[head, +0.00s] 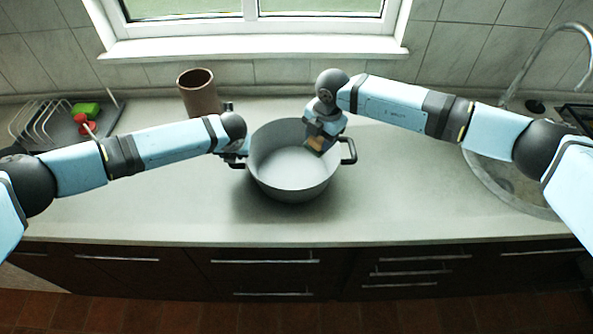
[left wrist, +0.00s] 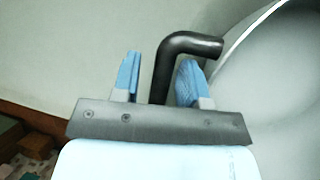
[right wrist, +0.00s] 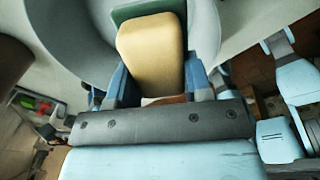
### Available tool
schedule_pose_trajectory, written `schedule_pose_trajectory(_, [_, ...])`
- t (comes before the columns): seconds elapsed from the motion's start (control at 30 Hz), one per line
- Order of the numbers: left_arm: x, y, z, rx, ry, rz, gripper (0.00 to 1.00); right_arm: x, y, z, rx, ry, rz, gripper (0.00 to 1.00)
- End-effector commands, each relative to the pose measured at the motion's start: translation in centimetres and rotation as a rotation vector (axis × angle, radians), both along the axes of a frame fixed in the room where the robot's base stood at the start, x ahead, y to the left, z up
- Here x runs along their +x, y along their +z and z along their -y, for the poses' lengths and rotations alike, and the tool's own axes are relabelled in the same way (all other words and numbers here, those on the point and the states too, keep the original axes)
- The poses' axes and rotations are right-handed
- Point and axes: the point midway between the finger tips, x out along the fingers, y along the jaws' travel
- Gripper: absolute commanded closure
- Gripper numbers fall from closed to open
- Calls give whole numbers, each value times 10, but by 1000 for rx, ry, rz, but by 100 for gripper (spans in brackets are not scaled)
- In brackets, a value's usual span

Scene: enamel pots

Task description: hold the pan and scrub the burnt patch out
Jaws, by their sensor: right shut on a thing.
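The grey pan (head: 285,180) stands upright on the counter, with dark handles on its left and right sides. My left gripper (head: 236,152) is at the left handle. In the left wrist view the dark bent handle (left wrist: 170,65) lies between its two blue fingers, with a gap showing beside the left finger. My right gripper (head: 322,130) is over the right part of the pan, shut on a tan and green sponge (head: 317,144). The sponge also shows in the right wrist view (right wrist: 152,55). I cannot tell whether it touches the pan. No burnt patch can be made out.
A brown cylinder (head: 199,92) stands behind the pan to the left. A dish rack (head: 45,122) with green and red items is at the far left. A sink (head: 500,175) with a curved tap is at the right. The counter in front of the pan is clear.

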Motion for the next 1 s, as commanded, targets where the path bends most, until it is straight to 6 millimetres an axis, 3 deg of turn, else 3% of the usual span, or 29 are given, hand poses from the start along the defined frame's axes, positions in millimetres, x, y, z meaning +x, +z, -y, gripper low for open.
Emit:
schedule_pose_trajectory(0.03, [0,10,0,-1,0,0,60,0,10,0,1,0,1,88])
schedule_pose_trajectory(0.4, [0,47,0,0,0,0,60,0,47,0,0,0,0,88])
schedule_pose_trajectory(0.63, [0,63,0,1,1,0,60,0,49,0,0,0,0,88])
schedule_pose_trajectory(0.87, [0,63,-1,1,0,0,60,0,48,0,0,0,0,88])
schedule_pose_trajectory(1.0, [0,63,0,1,0,0,30,0,48,0,0,0,0,88])
